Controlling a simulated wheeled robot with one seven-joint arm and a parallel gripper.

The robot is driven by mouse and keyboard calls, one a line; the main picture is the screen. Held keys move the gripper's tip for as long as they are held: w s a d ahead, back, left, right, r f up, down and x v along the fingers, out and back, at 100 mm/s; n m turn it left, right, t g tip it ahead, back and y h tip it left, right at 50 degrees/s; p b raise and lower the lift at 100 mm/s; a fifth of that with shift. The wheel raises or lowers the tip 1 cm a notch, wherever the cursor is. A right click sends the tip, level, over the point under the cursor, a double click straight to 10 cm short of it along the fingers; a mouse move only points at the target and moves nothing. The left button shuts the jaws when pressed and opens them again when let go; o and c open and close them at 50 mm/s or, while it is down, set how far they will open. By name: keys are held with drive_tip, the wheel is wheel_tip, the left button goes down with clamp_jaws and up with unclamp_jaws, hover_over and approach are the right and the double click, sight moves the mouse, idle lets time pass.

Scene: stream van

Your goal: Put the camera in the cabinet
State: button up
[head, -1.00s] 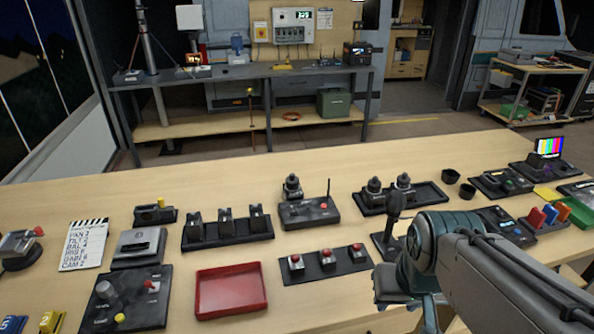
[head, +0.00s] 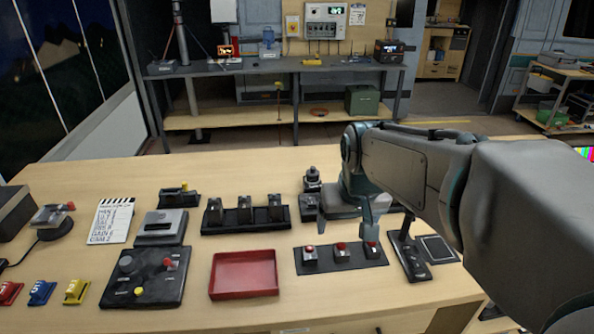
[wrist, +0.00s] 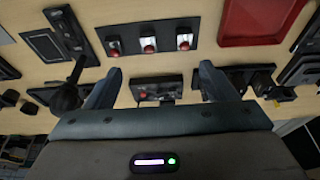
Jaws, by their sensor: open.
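I cannot tell for certain which object is the camera. A small dark upright device (head: 312,178), possibly camera-like, stands on the table just left of my gripper in the head view. An open wooden cabinet-like unit (head: 441,55) stands far back in a doorway; I cannot tell whether it is the task's cabinet. My gripper (head: 360,226) hangs over the table, behind the red-button panel (head: 341,254). In the wrist view my gripper (wrist: 160,70) is open, with its fingers apart. A dark control box (wrist: 158,90) shows between the fingers, partly hidden by my gripper.
A red tray (head: 244,275), a black tray of dark devices (head: 246,216) and a knob panel (head: 146,277) lie to the left. A tall dark stalk (wrist: 66,92) stands beside one finger. A grey bench (head: 275,65) runs behind. My arm hides the table's right side.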

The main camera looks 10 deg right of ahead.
drive_tip(key=w, duration=1.6)
drive_tip(key=t, duration=0.1)
approach(313, 182)
drive_tip(key=w+f, duration=0.4)
drive_tip(key=f, duration=0.1)
drive_tip(key=shift+d, duration=0.1)
drive_tip(key=shift+s+p+x, duration=0.2)
drive_tip(key=shift+p+x, duration=0.25)
drive_tip(key=shift+x, duration=0.9)
drive_tip(key=shift+s+p+x, duration=0.2)
drive_tip(key=shift+p+x, duration=0.25)
drive_tip(key=shift+x, duration=0.9)
drive_tip(key=shift+f, duration=0.15)
drive_tip(key=shift+c, duration=0.4)
drive_tip(key=c, duration=1.5)
